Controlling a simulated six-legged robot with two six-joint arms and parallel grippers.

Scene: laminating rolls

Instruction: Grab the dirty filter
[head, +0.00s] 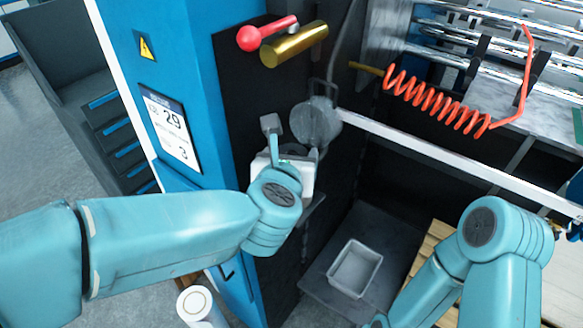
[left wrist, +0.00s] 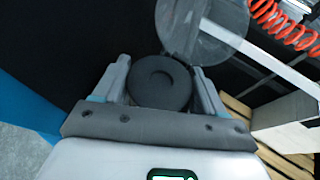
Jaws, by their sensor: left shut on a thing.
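The dirty filter (left wrist: 160,84) is a dark grey round disc with a shallow hollow in its face. It sits between the two fingers of my left gripper (left wrist: 161,78) in the left wrist view, and the gripper is shut on it. In the head view my left gripper (head: 292,137) is at the black machine panel. The filter is hard to make out there. A translucent round cover (head: 316,121) stands open just beyond the fingers and also shows in the left wrist view (left wrist: 203,28). I cannot tell whether the filter still touches its seat.
A red-knobbed lever (head: 268,33) and brass cylinder (head: 294,45) stick out above. A grey open bin (head: 354,268) stands on a dark shelf below. My right arm's gripper is out of sight.

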